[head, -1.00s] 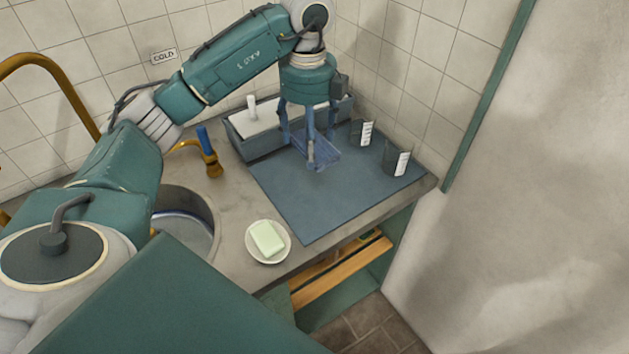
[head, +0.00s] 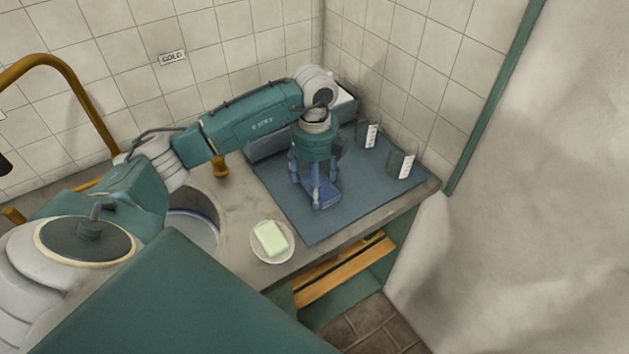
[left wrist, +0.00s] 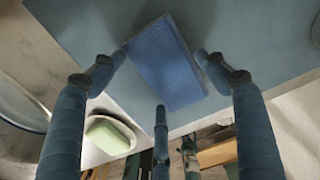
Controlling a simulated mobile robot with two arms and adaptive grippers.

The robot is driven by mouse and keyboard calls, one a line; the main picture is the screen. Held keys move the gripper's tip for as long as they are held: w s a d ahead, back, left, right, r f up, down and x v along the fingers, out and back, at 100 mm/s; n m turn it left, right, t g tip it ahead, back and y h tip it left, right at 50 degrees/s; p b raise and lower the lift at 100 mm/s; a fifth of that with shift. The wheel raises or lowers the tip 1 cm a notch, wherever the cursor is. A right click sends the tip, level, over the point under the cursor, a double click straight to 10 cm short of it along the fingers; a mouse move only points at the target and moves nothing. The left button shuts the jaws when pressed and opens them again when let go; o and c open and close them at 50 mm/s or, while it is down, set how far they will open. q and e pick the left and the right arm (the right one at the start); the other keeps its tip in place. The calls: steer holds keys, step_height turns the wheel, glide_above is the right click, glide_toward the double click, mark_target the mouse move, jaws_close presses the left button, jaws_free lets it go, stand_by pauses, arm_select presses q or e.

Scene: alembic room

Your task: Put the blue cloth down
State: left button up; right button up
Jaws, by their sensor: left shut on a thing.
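The blue cloth (head: 325,190) is a small folded ribbed rectangle at my left gripper (head: 316,196), over the blue-grey mat (head: 365,190) on the counter. In the left wrist view the cloth (left wrist: 167,62) lies flat between the fingers, which close around it from several sides. My left gripper is shut on it and points down. I cannot tell whether the cloth touches the mat or hangs just above it. My right gripper is not in view.
Two dark beakers (head: 400,164) with white labels stand at the mat's right back. A grey tray (head: 265,146) is behind the arm. A soap dish (head: 287,254) with pale green soap (head: 270,238) sits at the front left, beside the sink (head: 198,212). The mat's front is clear.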

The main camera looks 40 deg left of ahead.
arm_select(q)
steer(key=shift+f, duration=0.2)
steer(key=o, duration=1)
steer(key=shift+r, duration=0.1)
